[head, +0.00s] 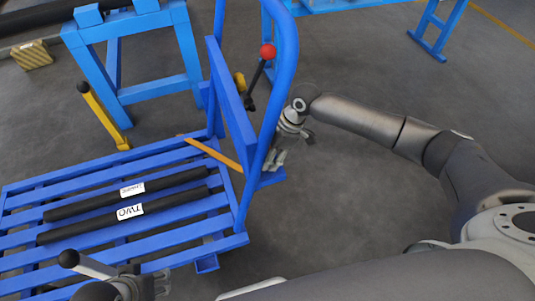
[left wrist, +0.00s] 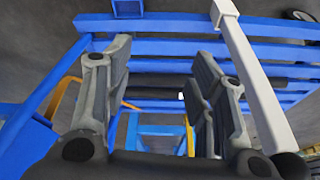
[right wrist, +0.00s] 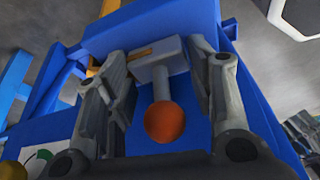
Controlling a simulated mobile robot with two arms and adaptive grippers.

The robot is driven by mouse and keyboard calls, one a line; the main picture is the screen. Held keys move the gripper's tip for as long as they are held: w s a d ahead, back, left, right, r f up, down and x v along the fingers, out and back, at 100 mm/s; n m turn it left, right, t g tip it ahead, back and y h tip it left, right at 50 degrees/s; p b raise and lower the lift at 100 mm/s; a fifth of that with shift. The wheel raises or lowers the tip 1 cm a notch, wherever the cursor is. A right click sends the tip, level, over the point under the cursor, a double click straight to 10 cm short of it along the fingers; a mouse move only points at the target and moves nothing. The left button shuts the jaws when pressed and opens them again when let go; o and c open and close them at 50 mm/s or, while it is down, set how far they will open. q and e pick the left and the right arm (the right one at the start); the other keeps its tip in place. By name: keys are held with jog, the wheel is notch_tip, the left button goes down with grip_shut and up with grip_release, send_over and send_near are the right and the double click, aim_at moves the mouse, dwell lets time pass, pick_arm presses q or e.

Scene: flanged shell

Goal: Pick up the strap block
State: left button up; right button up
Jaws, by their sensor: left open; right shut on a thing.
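No thing is labelled as the strap block, so I cannot tell for certain which it is. A yellowish striped block (head: 33,55) lies on the floor at the far left, away from both grippers. My right gripper (head: 276,160) is low beside the blue cart's upright handle. In the right wrist view its fingers (right wrist: 165,95) are shut on a grey block (right wrist: 158,58) with a short post and an orange ball (right wrist: 166,122). My left gripper (head: 150,284) is open over the cart's near edge. In the left wrist view, the space between its fingers (left wrist: 158,90) looks empty.
The blue slatted cart (head: 25,235) carries two dark labelled bars (head: 120,213). A grey lever (head: 92,264) with a black knob stands close to my left gripper. A red-knobbed lever (head: 268,52) rises by the cart handle (head: 287,75). Blue stands are behind; floor right of the cart is clear.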

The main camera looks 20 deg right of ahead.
jog(key=r+p, duration=0.1)
jog(key=r, duration=0.2)
jog(key=r+p, duration=0.1)
jog(key=r, duration=0.3)
jog(key=shift+d, duration=0.2)
pick_arm(q)
jog(key=s+x, duration=0.2)
jog(key=x, duration=0.8)
jog(key=shift+f+g+p, duration=0.3)
jog(key=shift+f+p, duration=0.1)
jog(key=shift+f, duration=0.1)
pick_arm(e)
jog(key=d, duration=1.9)
jog(key=shift+w+d, duration=0.25)
jog(key=shift+d, duration=0.05)
